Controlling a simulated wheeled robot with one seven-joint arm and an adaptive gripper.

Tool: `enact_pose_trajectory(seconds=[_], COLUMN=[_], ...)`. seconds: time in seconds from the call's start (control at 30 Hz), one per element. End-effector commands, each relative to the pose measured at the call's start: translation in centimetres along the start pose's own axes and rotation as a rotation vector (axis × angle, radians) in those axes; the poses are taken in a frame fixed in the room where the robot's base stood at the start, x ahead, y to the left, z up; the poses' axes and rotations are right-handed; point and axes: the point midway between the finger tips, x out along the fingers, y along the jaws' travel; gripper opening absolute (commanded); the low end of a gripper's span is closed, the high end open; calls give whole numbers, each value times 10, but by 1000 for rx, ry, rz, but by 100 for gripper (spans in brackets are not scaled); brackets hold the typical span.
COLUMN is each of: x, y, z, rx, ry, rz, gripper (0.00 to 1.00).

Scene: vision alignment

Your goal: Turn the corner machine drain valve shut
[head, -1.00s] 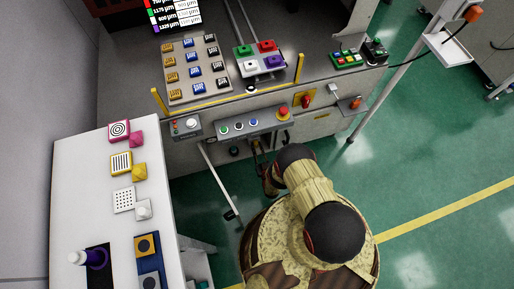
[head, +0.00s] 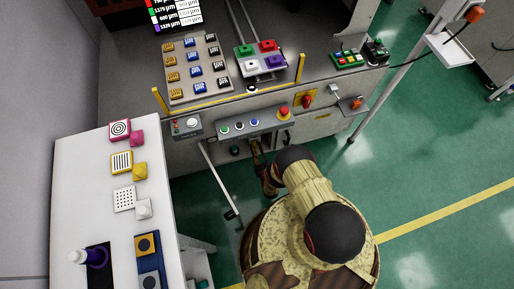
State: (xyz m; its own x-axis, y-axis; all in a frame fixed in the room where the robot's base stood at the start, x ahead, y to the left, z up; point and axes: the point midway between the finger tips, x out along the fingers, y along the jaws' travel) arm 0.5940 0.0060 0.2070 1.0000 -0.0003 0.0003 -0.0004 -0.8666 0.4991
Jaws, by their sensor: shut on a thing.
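The machine (head: 320,124) stands ahead with a grey front. My arm reaches to its lower front, and my gripper (head: 257,147) is just below the button panel, small and partly covered by the panel and my own wrist. It is shut on what appears to be the drain valve. The valve itself is hidden or too small to make out, so its handle angle cannot be told. A small dark round fitting (head: 234,151) shows left of my gripper under the panel.
The button panel (head: 239,126) with a red emergency knob (head: 284,112) juts out above my gripper. A grey bar (head: 218,181) slants down on the left, near a white table (head: 88,207). Green floor (head: 420,165) is open on the right.

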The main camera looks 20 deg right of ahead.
Motion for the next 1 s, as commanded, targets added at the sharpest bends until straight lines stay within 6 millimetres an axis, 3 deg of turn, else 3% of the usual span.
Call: enact_pose_trajectory(seconds=[1.0], x=[-1], y=[-11], z=[5], rx=[-903], ry=[0], rz=[-3], gripper=[0])
